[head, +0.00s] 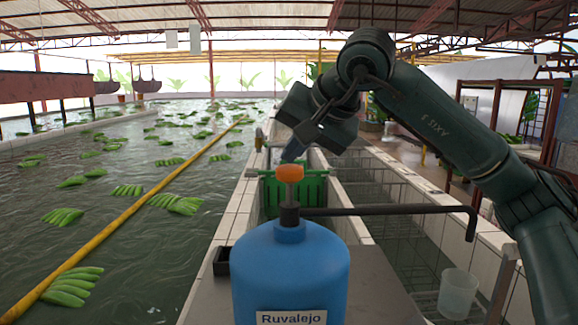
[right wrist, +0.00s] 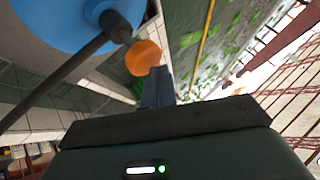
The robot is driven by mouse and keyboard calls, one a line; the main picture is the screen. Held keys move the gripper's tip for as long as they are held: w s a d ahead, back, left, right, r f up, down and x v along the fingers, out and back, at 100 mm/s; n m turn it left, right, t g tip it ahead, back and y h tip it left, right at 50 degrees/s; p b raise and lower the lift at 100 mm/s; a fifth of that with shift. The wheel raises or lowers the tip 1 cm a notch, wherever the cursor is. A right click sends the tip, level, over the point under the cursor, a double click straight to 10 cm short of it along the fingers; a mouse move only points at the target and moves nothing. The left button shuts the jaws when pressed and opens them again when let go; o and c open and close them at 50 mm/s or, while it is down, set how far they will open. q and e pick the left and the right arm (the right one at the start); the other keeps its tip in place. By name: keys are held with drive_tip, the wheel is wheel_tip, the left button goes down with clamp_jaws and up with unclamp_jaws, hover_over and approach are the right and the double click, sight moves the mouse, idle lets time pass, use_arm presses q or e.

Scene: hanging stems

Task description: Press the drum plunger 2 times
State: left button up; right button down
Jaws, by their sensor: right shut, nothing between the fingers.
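The blue drum (head: 290,270), labelled "Ruvalejo", stands in front of me in the head view. Its orange plunger knob (head: 290,172) sits on a short grey stem above a dark collar, with a black spout pipe (head: 400,210) running right. My right gripper (head: 291,153) is shut and empty, its fingertips just above and behind the knob in the head view. In the right wrist view the fingers (right wrist: 157,80) point at the orange knob (right wrist: 143,57) and overlap its edge; I cannot tell whether they touch it. My left gripper is not in view.
A water channel (head: 130,215) with floating green banana bunches and a long yellow pole (head: 130,215) lies left. A green crate (head: 310,193) stands behind the drum. Tiled tanks extend right, with a translucent bucket (head: 457,294) at lower right.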

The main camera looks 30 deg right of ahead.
sight(292, 168)
drive_tip(key=shift+f, duration=0.35)
drive_tip(key=shift+a+f+b, duration=0.1)
drive_tip(key=shift+f+b, duration=0.8)
drive_tip(key=shift+f, duration=0.25)
idle(0.7)
drive_tip(key=shift+r, duration=0.15)
drive_tip(key=shift+r+p, duration=1.25)
drive_tip(key=shift+r, duration=0.05)
drive_tip(key=shift+d+r, duration=0.1)
drive_tip(key=shift+d, duration=0.1)
drive_tip(key=shift+r, duration=0.1)
wheel_tip(292, 168, up, 6)
drive_tip(key=p, duration=0.5)
drive_tip(key=shift+p, duration=0.4)
